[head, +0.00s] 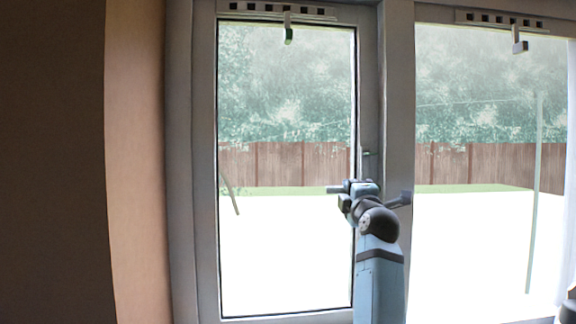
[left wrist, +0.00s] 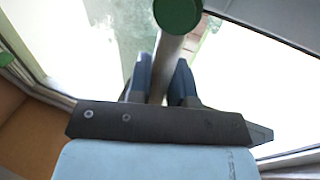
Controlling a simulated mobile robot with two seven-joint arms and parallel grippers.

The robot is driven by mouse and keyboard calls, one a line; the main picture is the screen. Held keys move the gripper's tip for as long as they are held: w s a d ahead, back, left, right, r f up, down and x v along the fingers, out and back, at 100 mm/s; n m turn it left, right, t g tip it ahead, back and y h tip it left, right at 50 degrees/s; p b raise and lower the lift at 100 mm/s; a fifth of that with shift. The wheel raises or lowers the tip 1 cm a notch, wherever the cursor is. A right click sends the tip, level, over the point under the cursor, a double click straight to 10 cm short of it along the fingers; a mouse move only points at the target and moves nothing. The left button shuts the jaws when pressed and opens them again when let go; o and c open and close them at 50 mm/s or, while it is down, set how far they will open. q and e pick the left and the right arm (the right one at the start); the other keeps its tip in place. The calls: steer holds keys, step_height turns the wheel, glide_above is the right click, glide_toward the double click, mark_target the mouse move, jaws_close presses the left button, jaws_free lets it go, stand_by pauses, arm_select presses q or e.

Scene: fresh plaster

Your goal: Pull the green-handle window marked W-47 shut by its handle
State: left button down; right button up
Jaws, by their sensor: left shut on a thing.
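The window (head: 204,180) on the left has a grey frame around a large clear pane. Its handle shows in the left wrist view as a pale bar with a round green end cap (left wrist: 178,14). My left gripper (left wrist: 161,82) is shut on this bar, with one dark finger on each side and the green end beyond the fingertips. In the head view my left gripper (head: 350,188) is at the window's right side, and the handle is mostly hidden there. I cannot read a W-47 mark, nor tell how far the window stands open. My right gripper is not in view.
A second window (head: 399,120) adjoins on the right, with a small hanging fitting (head: 520,46). A similar green-tipped fitting (head: 288,30) hangs at the left window's top. A tan wall (head: 136,160) borders the left side. A fence (head: 280,163) stands outside.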

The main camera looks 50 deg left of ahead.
arm_select(q)
steer(key=shift+s+d+m+t+h+p, duration=0.35)
steer(key=shift+s+d+t+p, duration=0.35)
steer(key=shift+p, duration=0.55)
steer(key=shift+s+a, duration=0.1)
steer(key=shift+a, duration=0.05)
steer(key=shift+s+d+h, duration=0.25)
steer(key=shift+s+d, duration=0.1)
steer(key=shift+s, duration=0.25)
steer(key=c, duration=0.7)
jaws_free()
steer(key=shift+s+d+r, duration=0.1)
steer(key=o, duration=0.7)
steer(key=shift+d, duration=0.1)
